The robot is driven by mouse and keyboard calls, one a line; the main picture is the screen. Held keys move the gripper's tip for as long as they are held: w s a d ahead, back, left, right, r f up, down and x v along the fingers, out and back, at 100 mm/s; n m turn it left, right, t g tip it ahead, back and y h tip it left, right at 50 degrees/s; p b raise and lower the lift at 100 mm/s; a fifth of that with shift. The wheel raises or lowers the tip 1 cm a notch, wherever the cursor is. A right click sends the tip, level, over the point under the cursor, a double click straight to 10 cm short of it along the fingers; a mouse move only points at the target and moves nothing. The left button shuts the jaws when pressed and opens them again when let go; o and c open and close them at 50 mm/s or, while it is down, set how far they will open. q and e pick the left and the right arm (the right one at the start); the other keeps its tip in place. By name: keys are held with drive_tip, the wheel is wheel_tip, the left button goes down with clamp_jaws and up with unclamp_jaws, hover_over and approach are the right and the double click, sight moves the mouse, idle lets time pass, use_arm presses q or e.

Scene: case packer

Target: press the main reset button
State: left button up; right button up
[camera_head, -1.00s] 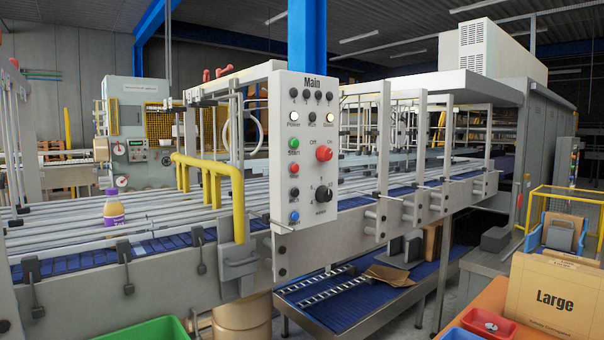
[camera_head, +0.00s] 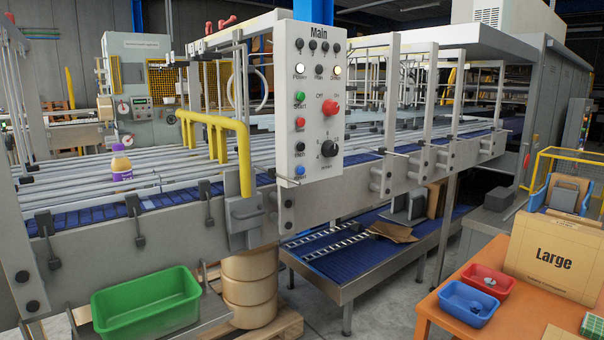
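The white control panel (camera_head: 318,150) marked "Main" stands upright at the front of the conveyor machine, near the middle of the head view. A blue button (camera_head: 300,170) sits at its bottom left, with a label too small to read for certain. Above it in the left column are a black button (camera_head: 300,147), a red button (camera_head: 300,122) and a green button (camera_head: 299,97). Neither of my grippers is in the view.
A yellow rail (camera_head: 240,150) stands just left of the panel. A green bin (camera_head: 150,305) is at lower left, beside a barrel (camera_head: 250,290). An orange table (camera_head: 440,310) with a red tray (camera_head: 487,280), a blue tray (camera_head: 468,303) and a "Large" box (camera_head: 555,255) is at lower right.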

use_arm(q)
clamp_jaws()
idle(1.0)
